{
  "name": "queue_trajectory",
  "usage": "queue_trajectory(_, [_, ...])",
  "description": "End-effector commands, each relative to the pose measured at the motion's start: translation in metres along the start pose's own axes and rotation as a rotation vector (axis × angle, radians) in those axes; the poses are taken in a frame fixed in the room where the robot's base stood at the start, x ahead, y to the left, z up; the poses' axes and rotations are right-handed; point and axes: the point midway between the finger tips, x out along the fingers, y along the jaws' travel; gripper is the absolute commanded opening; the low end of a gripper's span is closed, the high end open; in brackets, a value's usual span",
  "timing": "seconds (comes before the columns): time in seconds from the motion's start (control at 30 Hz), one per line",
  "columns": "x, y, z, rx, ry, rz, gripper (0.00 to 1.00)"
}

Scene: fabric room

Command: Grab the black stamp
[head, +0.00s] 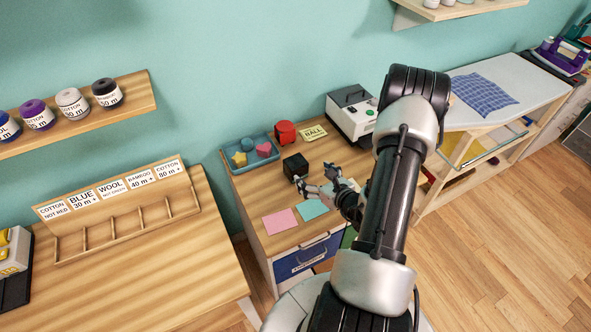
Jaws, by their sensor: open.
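The black stamp (295,166) is a dark, block-shaped thing standing on the wooden desk (252,190), in front of the blue tray. My gripper (315,179) is open, just to the right of the stamp and slightly nearer the front of the desk. Its fingers point toward the stamp, and one fingertip appears close to the stamp's lower right side. I cannot tell whether it touches. Nothing shows between the fingers.
A blue tray (231,169) with coloured shapes, a red object (284,132), a "BALL" card (313,133) and a white-and-black machine (349,118) stand behind. Pink (281,221) and teal (313,208) sheets lie in front. My arm hides the desk's right side.

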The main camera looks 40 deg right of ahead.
Motion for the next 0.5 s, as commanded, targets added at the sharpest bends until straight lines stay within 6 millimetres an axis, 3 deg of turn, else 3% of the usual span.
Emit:
queue_trajectory(0.2, [0.045, 0.001, -0.001, -0.002, -0.001, 0.003, 0.82])
queue_trajectory(0.5, [0.069, 0.002, 0.001, -0.002, 0.000, 0.002, 0.82])
